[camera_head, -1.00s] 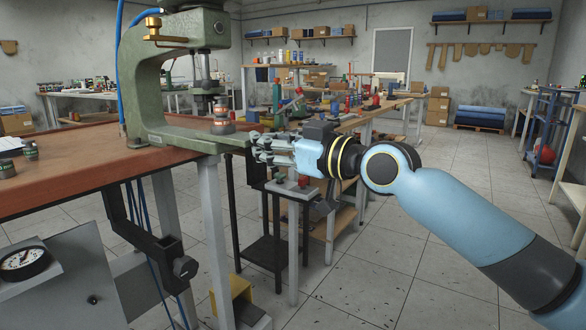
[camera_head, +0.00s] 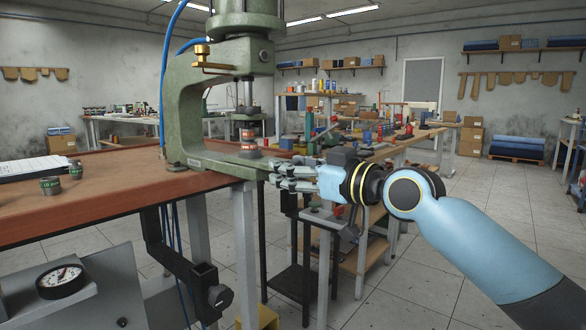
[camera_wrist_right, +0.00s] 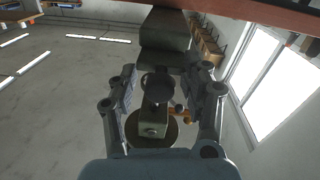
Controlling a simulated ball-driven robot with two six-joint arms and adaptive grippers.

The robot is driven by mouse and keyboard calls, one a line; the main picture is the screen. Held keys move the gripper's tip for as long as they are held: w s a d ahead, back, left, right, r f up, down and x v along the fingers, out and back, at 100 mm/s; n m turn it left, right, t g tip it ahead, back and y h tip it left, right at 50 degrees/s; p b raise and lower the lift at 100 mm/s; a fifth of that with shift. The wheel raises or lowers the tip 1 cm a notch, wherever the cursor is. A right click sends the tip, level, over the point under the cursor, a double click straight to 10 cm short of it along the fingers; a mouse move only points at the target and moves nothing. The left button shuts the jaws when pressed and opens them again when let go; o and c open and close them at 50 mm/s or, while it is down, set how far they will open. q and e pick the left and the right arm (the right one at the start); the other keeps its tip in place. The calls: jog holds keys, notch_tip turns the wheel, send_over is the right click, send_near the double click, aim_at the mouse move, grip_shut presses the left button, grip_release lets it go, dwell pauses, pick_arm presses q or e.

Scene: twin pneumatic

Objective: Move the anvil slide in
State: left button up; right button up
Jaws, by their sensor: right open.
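The green press (camera_head: 182,112) stands on the brown bench. Its lower arm (camera_head: 212,160) reaches right, and a dark round anvil with a coppery stack (camera_head: 249,140) sits near that arm's end, under the ram. I cannot clearly tell the slide apart from the arm. My right gripper (camera_head: 272,178) is at the arm's outer end, just below and right of the anvil. In the right wrist view my open fingers (camera_wrist_right: 165,88) stand on either side of a greenish block with a dark round knob (camera_wrist_right: 158,88); contact is unclear. My left gripper is not in view.
The bench (camera_head: 100,192) holds small dark tins (camera_head: 50,186) and papers (camera_head: 35,168) at left. A pressure gauge (camera_head: 60,281) sits below. A small stand (camera_head: 322,216) is under my right wrist. Floor is free at lower right.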

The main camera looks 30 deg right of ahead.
jog(key=shift+s+d, duration=0.15)
jog(key=shift+s, duration=0.15)
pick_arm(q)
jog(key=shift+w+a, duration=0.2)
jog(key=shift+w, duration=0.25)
pick_arm(e)
jog(key=v, duration=0.6)
jog(key=shift+s, duration=0.4)
jog(key=shift+d, duration=0.15)
